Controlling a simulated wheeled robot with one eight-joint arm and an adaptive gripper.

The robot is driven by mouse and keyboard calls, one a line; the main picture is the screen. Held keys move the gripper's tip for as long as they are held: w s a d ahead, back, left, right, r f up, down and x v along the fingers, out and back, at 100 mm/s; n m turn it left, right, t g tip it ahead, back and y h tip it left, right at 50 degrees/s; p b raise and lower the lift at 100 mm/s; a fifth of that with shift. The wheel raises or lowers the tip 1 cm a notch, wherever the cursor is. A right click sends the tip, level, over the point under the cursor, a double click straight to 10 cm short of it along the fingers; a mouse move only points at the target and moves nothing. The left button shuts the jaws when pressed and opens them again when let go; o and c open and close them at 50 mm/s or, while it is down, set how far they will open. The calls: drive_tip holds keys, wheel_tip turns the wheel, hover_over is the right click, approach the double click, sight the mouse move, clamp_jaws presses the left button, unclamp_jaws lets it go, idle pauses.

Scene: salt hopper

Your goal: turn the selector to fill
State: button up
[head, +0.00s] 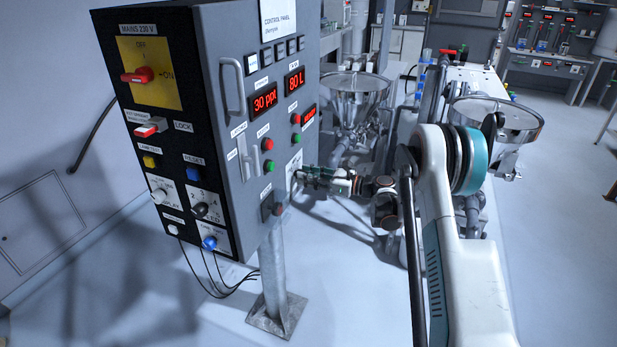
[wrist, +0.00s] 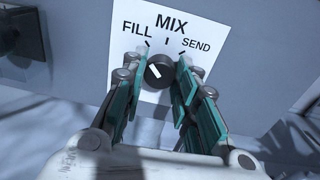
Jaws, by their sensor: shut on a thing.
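The selector is a round black knob (wrist: 159,70) on a white label plate (wrist: 206,18) marked FILL, MIX and SEND. Its white pointer mark leans to the upper left, toward the FILL side. My gripper (wrist: 160,73) is shut on the knob, with one teal-padded finger on its left and one on its right. The fingers hide the knob's sides. In the head view my gripper (head: 301,176) reaches the right-hand face of the grey control panel (head: 228,120), at the white label plate (head: 294,160). The knob is too small to make out there.
The panel's front carries a red mains switch (head: 138,75) and several buttons and knobs. A door handle (head: 231,88) and red displays (head: 264,99) are above my gripper. A steel hopper (head: 352,97) stands behind. A post (head: 273,280) carries the panel.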

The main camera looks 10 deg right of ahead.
drive_tip(key=o, duration=1.1)
drive_tip(key=shift+c, duration=0.2)
drive_tip(key=shift+d, duration=0.1)
drive_tip(key=v, duration=1.1)
drive_tip(key=shift+s+d, duration=0.3)
drive_tip(key=shift+s, duration=0.05)
